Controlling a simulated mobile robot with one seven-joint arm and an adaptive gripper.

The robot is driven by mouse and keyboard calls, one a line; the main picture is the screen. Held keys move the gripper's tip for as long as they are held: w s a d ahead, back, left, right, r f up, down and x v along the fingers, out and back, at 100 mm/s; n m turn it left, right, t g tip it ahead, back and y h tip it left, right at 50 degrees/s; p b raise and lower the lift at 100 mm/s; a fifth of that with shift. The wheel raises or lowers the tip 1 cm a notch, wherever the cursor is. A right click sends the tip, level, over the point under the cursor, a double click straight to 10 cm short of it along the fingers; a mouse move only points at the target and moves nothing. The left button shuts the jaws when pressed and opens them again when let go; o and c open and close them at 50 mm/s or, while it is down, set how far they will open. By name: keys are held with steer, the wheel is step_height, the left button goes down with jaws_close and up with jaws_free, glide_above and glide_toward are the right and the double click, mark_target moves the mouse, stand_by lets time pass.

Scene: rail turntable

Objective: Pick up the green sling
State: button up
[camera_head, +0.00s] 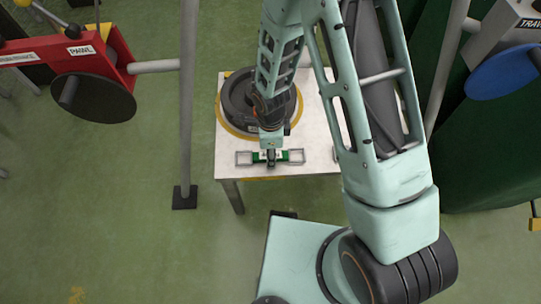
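The green sling (285,156) lies near the front edge of a white-topped table (225,135). Its middle is green, and a pale, frame-like loop shows at each end, left and right. My gripper (271,158) points down at the middle of the sling and hides part of it. I cannot tell whether the fingers touch the sling or are closed on it. The sling looks level and close to the tabletop.
A dark round turntable (238,105) with a yellow rim sits on the table behind the sling. A grey post (186,110) stands left of the table. A red unit with a black disc (93,98) is upper left, a blue disc (500,72) upper right.

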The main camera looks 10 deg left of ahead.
jaws_close()
steer(key=shift+r, duration=0.15)
steer(key=shift+r, duration=0.6)
steer(key=s+a+r+p, duration=0.1)
steer(key=s+r+p, duration=0.3)
steer(key=s+r, duration=0.7)
steer(key=s, duration=0.3)
steer(key=shift+r, duration=0.3)
